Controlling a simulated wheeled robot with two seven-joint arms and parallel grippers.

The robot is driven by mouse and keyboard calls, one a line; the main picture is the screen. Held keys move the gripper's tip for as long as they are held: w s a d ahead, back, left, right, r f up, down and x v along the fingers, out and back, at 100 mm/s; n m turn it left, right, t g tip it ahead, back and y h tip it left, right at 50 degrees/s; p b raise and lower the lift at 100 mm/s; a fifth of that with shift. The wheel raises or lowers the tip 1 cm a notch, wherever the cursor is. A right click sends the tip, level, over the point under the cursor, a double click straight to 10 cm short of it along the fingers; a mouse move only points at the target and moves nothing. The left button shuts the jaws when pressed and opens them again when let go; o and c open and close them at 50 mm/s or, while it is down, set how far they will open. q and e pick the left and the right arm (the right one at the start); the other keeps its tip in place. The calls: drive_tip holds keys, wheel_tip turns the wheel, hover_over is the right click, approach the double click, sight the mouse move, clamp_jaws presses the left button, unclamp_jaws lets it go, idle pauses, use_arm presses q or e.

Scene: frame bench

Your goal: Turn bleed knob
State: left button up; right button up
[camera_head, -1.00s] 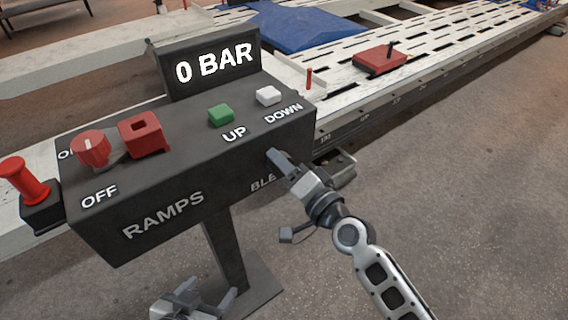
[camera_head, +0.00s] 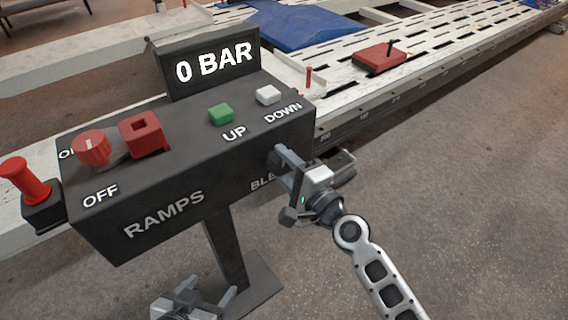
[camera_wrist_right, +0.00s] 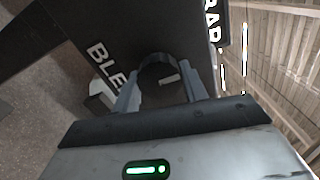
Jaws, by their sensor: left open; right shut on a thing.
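The dark control box (camera_head: 200,160) is labelled RAMPS, with a partly covered BLEED label on its front right. The bleed knob (camera_wrist_right: 158,70) is a dark round knob between the two fingers of my right gripper (camera_wrist_right: 157,90) in the right wrist view. In the head view my right gripper (camera_head: 280,163) is shut on it at the box's front face and hides the knob. My left gripper (camera_head: 212,300) is open and empty, low in front of the box's post.
The display (camera_head: 213,68) reads 0 BAR. A red plunger (camera_head: 24,179) stands left. The floor at right is clear.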

idle(0.4)
drive_tip(key=o, duration=1)
drive_tip(key=shift+s, duration=0.1)
drive_tip(key=b+v, duration=0.3)
drive_tip(key=v, duration=1.3)
drive_tip(key=s+d+f+n+g+h, duration=0.2)
drive_tip(key=s+f+n+h, duration=0.1)
drive_tip(key=f+n, duration=0.4)
drive_tip(key=s+d+f+n+g+h, duration=0.2)
drive_tip(key=s+f+n+h, duration=0.1)
drive_tip(key=f+n, duration=0.5)
drive_tip(key=shift+f+h, duration=0.25)
drive_tip(key=shift+h, duration=0.45)
